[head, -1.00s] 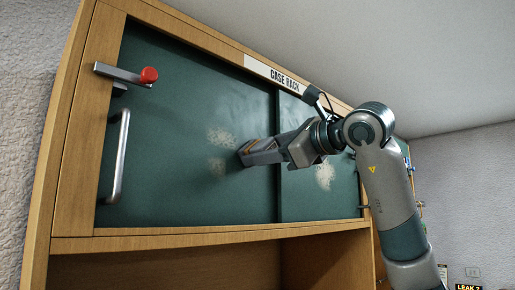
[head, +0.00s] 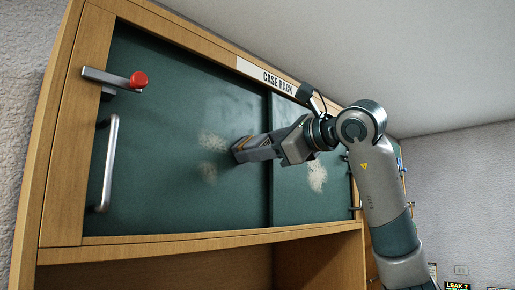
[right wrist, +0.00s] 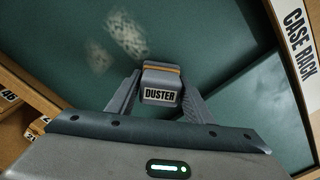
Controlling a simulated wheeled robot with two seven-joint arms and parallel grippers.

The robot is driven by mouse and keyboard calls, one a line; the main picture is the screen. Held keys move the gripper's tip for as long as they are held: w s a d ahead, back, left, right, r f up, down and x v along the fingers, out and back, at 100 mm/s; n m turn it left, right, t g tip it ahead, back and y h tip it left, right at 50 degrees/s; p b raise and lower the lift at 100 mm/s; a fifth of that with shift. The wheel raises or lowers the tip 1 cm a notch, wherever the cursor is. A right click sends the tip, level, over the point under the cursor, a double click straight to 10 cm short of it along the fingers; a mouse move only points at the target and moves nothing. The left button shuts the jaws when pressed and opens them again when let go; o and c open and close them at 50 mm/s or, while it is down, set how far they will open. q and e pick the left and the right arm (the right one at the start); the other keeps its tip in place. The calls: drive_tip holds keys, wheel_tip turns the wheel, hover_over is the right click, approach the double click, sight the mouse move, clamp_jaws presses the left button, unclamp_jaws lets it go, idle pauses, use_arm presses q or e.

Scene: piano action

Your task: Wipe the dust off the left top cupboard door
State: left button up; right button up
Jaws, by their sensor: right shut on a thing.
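The left top cupboard door (head: 160,110) is a dark green panel in a wooden cupboard, with a metal bar handle (head: 108,165) at its left. Two pale dust patches show on it, an upper one (head: 212,141) and a smaller lower one (head: 208,172). My right gripper (head: 248,150) is shut on a grey duster with an orange stripe, and the duster (right wrist: 160,84) is labelled in the right wrist view. The duster is just right of the patches, by the door; I cannot tell if it touches. My left gripper is not in view.
A red-knobbed metal latch (head: 138,80) sticks out at the door's upper left. The right door (head: 300,205) bears another dust patch (head: 317,176). A CASE RACK sign (head: 278,80) runs along the top frame. An open shelf (head: 200,270) lies below.

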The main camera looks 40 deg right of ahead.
drive_tip(key=shift+s+a, duration=0.15)
drive_tip(key=shift+a, duration=1.75)
drive_tip(key=shift+a, duration=0.15)
drive_tip(key=shift+s+a, duration=0.15)
drive_tip(key=shift+a, duration=1.65)
drive_tip(key=shift+a, duration=0.2)
drive_tip(key=shift+s+a+b, duration=0.15)
drive_tip(key=shift+a+b, duration=0.25)
drive_tip(key=shift+a, duration=1.3)
drive_tip(key=shift+s, duration=0.1)
